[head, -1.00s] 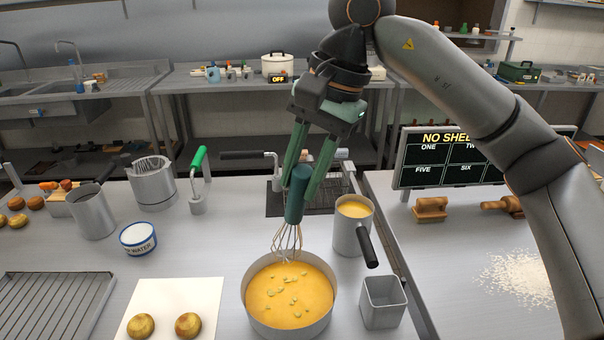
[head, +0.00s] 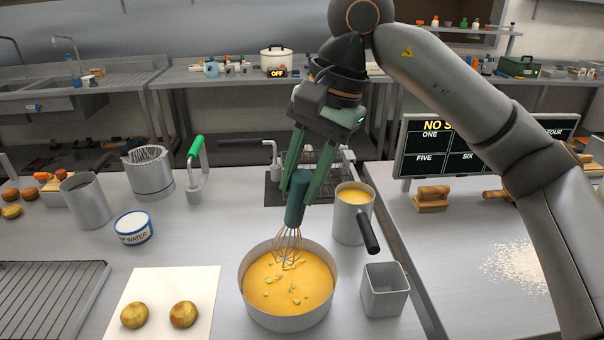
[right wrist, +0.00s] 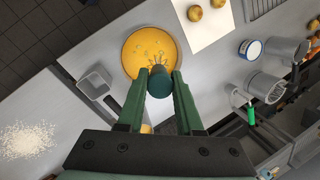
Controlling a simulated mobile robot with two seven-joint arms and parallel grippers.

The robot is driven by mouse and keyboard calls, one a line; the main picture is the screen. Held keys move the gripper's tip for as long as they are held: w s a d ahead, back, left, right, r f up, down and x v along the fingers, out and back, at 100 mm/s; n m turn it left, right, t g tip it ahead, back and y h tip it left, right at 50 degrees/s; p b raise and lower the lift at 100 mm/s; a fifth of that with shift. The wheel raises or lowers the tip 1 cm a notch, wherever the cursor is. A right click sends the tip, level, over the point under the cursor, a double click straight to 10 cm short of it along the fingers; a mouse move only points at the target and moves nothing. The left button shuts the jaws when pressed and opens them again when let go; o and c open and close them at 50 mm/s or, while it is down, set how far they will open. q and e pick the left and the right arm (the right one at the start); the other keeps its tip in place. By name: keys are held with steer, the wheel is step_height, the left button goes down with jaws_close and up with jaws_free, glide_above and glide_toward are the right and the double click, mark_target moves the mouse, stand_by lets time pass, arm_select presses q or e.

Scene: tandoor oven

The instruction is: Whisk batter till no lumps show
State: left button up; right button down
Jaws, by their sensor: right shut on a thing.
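My right gripper (head: 302,188) is shut on the dark green handle of a whisk (head: 295,205), which is nearly upright. The whisk's wire end reaches down into the yellow batter (head: 280,300) in a round metal bowl (head: 241,290), near its far side. Several pale greenish lumps show on the batter. The right wrist view also shows the whisk handle (right wrist: 160,82) between the fingers, over the bowl of batter (right wrist: 140,50). My left gripper is not in view.
A metal pot of yellow liquid (head: 342,222) and a square metal container (head: 384,300) stand close to the bowl's right. A white sheet with two browned balls (head: 135,315) lies left.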

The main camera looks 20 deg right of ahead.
step_height(320, 180, down, 10)
steer(key=b, duration=0.7)
steer(key=shift+r, duration=0.25)
stand_by(0.4)
